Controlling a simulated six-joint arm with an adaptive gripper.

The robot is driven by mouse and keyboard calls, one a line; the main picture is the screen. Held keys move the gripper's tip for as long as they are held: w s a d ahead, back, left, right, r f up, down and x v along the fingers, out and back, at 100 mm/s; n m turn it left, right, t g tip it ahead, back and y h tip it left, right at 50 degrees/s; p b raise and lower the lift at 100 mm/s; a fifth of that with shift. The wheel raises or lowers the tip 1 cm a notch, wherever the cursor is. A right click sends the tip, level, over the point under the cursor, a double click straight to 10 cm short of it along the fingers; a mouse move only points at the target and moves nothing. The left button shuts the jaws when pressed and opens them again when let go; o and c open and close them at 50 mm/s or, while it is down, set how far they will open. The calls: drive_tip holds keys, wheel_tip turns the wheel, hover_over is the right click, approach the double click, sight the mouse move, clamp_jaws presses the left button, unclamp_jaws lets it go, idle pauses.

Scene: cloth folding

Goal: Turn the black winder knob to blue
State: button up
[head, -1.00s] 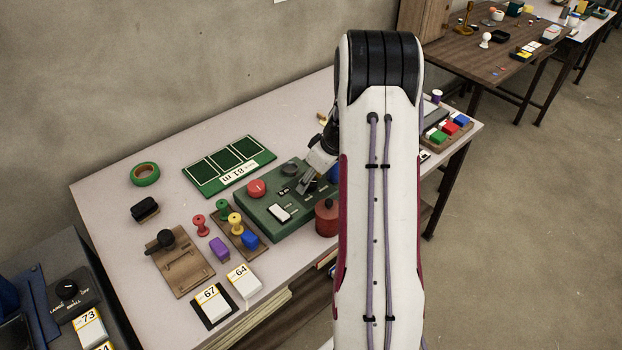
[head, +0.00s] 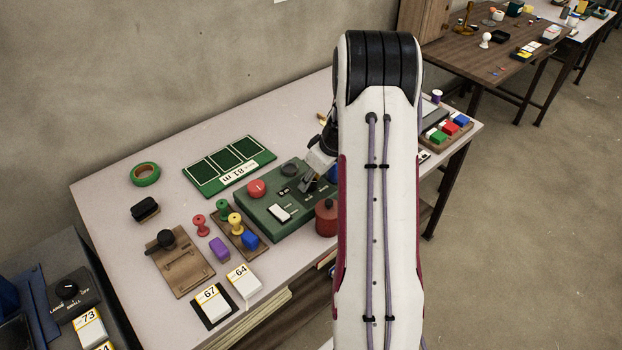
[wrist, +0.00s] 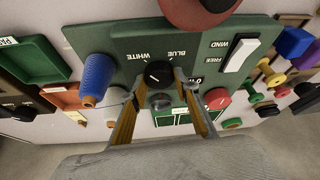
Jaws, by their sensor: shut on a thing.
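The black winder knob (wrist: 158,72) sits on the green panel (wrist: 100,42) in the wrist view. The words WHITE and BLUE are printed beside it, with BLUE to the right. A small light mark shows on the knob, but I cannot tell clearly which word it points to. My gripper (wrist: 159,84) is shut on the knob, one finger on each side. In the head view my gripper (head: 309,184) is over the right part of the green panel (head: 262,222), and the knob is hidden there.
A blue spool (wrist: 98,74) stands just left of the gripper in the wrist view. A white switch (head: 280,212), a red button (head: 256,188) and a dark red round part (head: 326,220) are close by. Small coloured spools stand left of the panel.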

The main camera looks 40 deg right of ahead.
drive_tip(key=shift+m, duration=0.3)
drive_tip(key=shift+a+m+h, duration=0.15)
drive_tip(key=shift+m+h, duration=0.35)
drive_tip(key=shift+m, duration=0.7)
drive_tip(key=shift+m+h, duration=0.3)
drive_tip(key=shift+m, duration=0.4)
drive_tip(key=shift+m+g+h, duration=0.4)
drive_tip(key=shift+m+h, duration=0.3)
drive_tip(key=shift+m, duration=1.4)
drive_tip(key=shift+a+f+m+g+h, duration=0.1)
drive_tip(key=shift+m+g+h, duration=0.2)
drive_tip(key=shift+m, duration=0.85)
drive_tip(key=shift+a+m+g+h, duration=0.1)
drive_tip(key=shift+m+g+h, duration=0.2)
drive_tip(key=shift+m, duration=0.85)
drive_tip(key=shift+w+m, duration=0.1)
drive_tip(key=shift+m, duration=0.2)
drive_tip(key=shift+m+g+h, duration=0.3)
drive_tip(key=shift+m+g, duration=0.3)
drive_tip(key=shift+m, duration=1.2)
